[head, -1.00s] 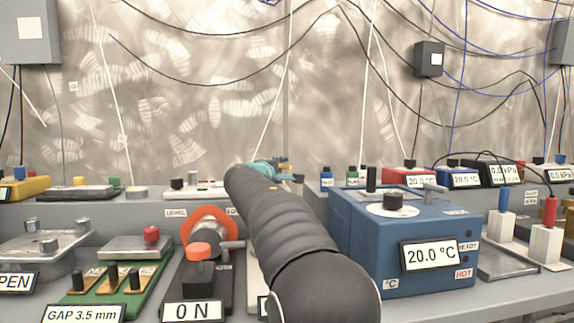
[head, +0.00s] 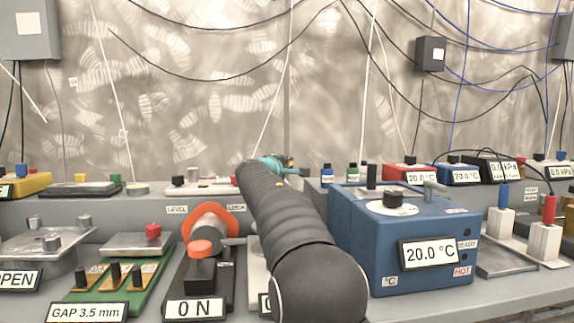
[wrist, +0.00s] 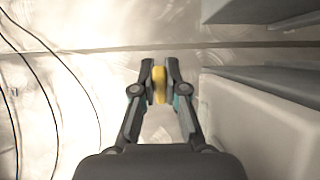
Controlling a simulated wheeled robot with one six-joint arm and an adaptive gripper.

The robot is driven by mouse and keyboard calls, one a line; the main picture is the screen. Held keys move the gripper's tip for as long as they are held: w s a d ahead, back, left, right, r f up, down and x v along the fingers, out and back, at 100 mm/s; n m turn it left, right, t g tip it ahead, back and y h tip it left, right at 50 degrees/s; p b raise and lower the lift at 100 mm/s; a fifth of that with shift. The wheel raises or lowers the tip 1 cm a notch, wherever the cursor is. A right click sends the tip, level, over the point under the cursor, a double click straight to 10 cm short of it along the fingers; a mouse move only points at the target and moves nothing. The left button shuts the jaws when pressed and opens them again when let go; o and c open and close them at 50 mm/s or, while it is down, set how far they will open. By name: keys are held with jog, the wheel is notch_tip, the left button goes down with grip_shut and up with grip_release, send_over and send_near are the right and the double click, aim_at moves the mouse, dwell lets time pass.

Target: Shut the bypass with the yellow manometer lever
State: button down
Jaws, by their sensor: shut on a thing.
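The yellow lever (wrist: 159,84) shows in the wrist view as a narrow upright yellow piece between my fingertips. My gripper (wrist: 160,75) is shut on it, with a dark finger touching each side. In the head view my gripper (head: 277,165) is small and far off, beyond the end of my forearm, over the back row of the bench. My forearm hides much of what lies below and in front of it there. The manometer's body and the bypass cannot be made out, and the lever's position cannot be told.
A blue heater box (head: 428,220) reading 20.0 °C stands close right of my arm. A force device (head: 200,275) reading 0 N and a green gap board (head: 112,283) stand to the left. Cables hang along the back wall. Pale box-like surfaces (wrist: 260,130) lie right in the wrist view.

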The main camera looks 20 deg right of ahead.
jog(key=shift+d+f+y+b, duration=0.1)
jog(key=shift+d+y+b, duration=0.05)
jog(key=shift+y+b, duration=0.15)
jog(key=shift+d+n+t+y+b, duration=0.15)
jog(key=shift+n+t+y+b, duration=0.3)
jog(key=shift+n+t+y, duration=0.2)
jog(key=shift+w+d+n+t+y, duration=0.1)
jog(key=shift+d+n+t+y, duration=0.05)
jog(key=shift+n+t+y, duration=0.4)
jog(key=shift+w+d+n+t+y, duration=0.1)
jog(key=shift+n+t+y, duration=0.2)
jog(key=shift+n+y, duration=0.3)
jog(key=n+y+p, duration=0.1)
jog(key=y, duration=0.1)
jog(key=n+t+y+p, duration=0.1)
jog(key=y+p, duration=0.1)
jog(key=n+t+y+p, duration=0.1)
jog(key=p, duration=0.1)
jog(key=shift+w+d+r+n+y, duration=0.25)
jog(key=shift+w+n+y, duration=0.05)
jog(key=shift+w+y, duration=0.1)
jog(key=shift+f+p, duration=0.1)
jog(key=shift+p, duration=0.3)
jog(key=c, duration=1.2)
grip_release()
